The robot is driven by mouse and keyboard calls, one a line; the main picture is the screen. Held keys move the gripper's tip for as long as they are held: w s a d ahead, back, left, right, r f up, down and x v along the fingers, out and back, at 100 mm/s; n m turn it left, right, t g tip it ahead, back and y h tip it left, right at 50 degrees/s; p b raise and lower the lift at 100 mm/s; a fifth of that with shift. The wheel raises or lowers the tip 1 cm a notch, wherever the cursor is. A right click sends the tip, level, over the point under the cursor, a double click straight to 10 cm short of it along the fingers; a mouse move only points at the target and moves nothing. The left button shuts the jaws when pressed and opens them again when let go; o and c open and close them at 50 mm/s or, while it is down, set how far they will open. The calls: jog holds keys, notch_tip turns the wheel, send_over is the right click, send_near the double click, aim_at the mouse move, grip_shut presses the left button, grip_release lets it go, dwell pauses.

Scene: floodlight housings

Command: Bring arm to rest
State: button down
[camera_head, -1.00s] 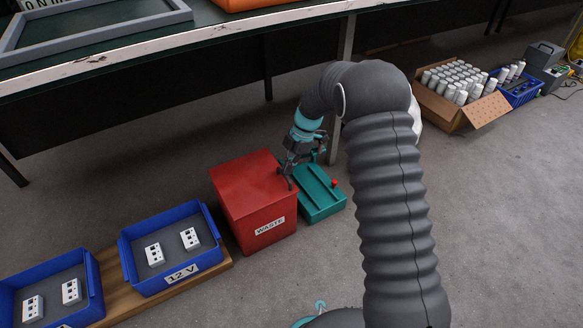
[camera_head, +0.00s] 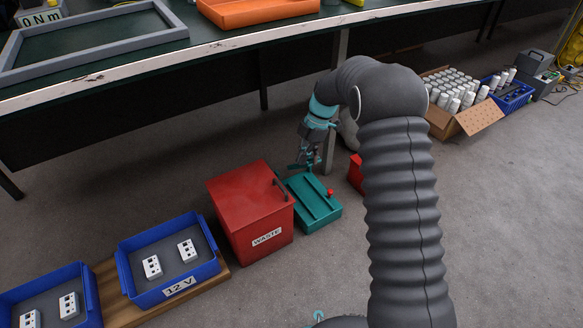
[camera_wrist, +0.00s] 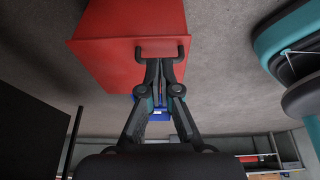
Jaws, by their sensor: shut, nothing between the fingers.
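My gripper (camera_head: 301,165) hangs at the end of my grey arm in the head view, just right of the red waste box (camera_head: 248,222) and over the left end of the teal case (camera_head: 314,202). The wrist view shows my gripper (camera_wrist: 161,66) shut, with its fingertips together and nothing between them. In that view the fingertips overlap the dark handle of the red box (camera_wrist: 125,25); I cannot tell whether they touch it.
A workbench (camera_head: 215,47) stands behind the arm. Blue bins (camera_head: 127,272) with white modules sit on a wooden board at left. A carton (camera_head: 478,117) of white cylinders stands at back right.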

jog(key=w+d+r, duration=0.2)
jog(key=d, duration=0.1)
jog(key=shift+r, duration=0.2)
